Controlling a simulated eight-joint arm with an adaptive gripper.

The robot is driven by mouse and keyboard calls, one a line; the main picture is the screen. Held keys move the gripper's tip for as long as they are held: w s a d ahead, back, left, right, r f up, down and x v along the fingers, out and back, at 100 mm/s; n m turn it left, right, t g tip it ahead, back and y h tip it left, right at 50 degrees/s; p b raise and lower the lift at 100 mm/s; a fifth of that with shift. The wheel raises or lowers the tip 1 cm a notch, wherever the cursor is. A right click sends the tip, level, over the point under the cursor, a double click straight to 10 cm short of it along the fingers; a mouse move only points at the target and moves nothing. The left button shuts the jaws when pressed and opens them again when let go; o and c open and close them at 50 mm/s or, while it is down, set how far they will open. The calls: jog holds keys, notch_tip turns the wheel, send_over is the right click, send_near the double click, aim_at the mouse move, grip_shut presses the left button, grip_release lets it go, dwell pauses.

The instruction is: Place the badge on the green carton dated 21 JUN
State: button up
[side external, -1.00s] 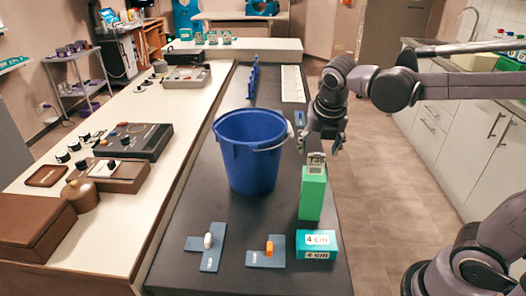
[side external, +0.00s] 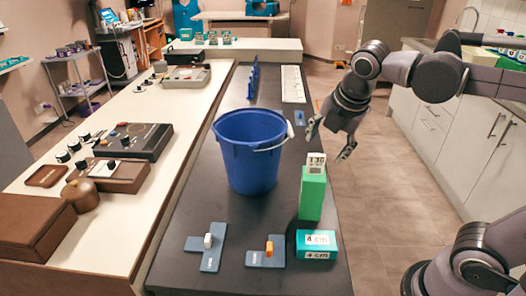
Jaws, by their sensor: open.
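A tall green carton (side external: 312,195) stands upright on the dark counter, right of the blue bucket. A small pale tag with dark print (side external: 316,163), which looks like the badge, is upright at the carton's top. Its print is too small to read surely, and I cannot tell whether it rests on the top or is part of the carton. No date is legible on the carton. My gripper (side external: 330,140) is open and empty, its fingers spread above the tag and apart from it.
A teal box marked 4 cm (side external: 302,245) sits in front. Two blue-grey pieces (side external: 209,262) (side external: 257,258) lie front left. The floor right of the counter is clear.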

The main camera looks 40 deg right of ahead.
jog(key=s+f+m+t+y, duration=0.1)
jog(key=f+m, duration=0.2)
jog(key=m, duration=0.6)
jog(key=s+a+f+m+t+y, duration=0.1)
jog(key=f+m, duration=0.3)
jog(key=m, duration=0.6)
jog(key=shift+s+a+f+m+t, duration=0.15)
jog(key=shift+s+f+m+t, duration=0.15)
jog(key=shift+s+t, duration=0.35)
jog(key=shift+s, duration=0.1)
